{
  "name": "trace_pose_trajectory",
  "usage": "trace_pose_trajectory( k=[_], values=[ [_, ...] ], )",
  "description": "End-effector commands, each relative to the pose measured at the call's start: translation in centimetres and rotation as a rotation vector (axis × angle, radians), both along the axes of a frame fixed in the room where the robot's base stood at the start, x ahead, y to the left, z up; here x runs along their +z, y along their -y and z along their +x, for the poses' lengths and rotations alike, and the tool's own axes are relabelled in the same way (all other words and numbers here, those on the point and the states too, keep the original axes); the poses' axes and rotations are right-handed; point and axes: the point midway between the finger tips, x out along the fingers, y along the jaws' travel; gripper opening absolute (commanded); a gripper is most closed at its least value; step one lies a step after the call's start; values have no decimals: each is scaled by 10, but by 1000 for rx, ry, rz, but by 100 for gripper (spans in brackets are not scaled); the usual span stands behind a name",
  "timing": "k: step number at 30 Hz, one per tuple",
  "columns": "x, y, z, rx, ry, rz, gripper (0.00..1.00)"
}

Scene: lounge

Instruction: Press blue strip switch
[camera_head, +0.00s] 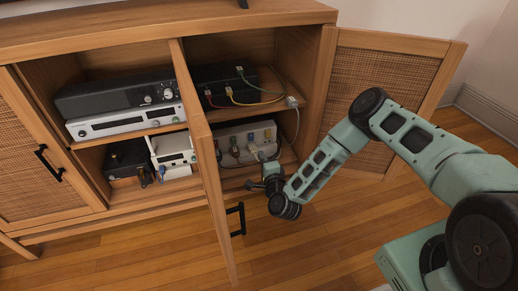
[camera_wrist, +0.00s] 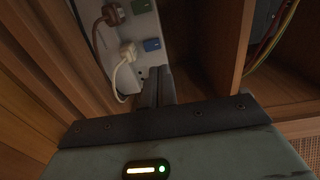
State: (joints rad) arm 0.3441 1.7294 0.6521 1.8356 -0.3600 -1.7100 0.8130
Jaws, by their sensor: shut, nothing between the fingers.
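The power strip (camera_head: 232,134) stands on the lower shelf of the right cabinet section, with several plugs and cables in it. In the wrist view its pale face (camera_wrist: 143,28) shows a blue switch (camera_wrist: 152,44) beside a white plug (camera_wrist: 127,52), and a green switch (camera_wrist: 140,6) farther up. My gripper (camera_head: 252,184) is at the opening of this lower compartment. In the wrist view its fingers (camera_wrist: 159,72) are shut together and empty, just below the blue switch in the picture. I cannot tell whether they touch the strip.
An open cabinet door (camera_head: 207,165) stands left of my gripper, and another open door (camera_head: 385,90) is to the right. A dark box (camera_head: 222,87) with coloured cables sits on the shelf above. Electronics boxes (camera_head: 122,122) fill the left section. The wooden floor in front is clear.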

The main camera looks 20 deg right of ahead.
Motion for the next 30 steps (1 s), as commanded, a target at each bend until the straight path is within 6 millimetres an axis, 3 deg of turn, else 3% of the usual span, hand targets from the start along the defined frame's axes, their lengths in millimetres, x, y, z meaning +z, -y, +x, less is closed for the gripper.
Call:
trace_pose_trajectory(
  k=[3, 9, 25, 30],
  values=[
    [3, 0, -17, 2, -3, 0, 0],
    [3, 0, -30, 0, -1, 0, 0],
    [3, 0, -30, 3, -1, -2, 0],
    [16, -8, -19, 96, -31, -87, 0]
  ],
)
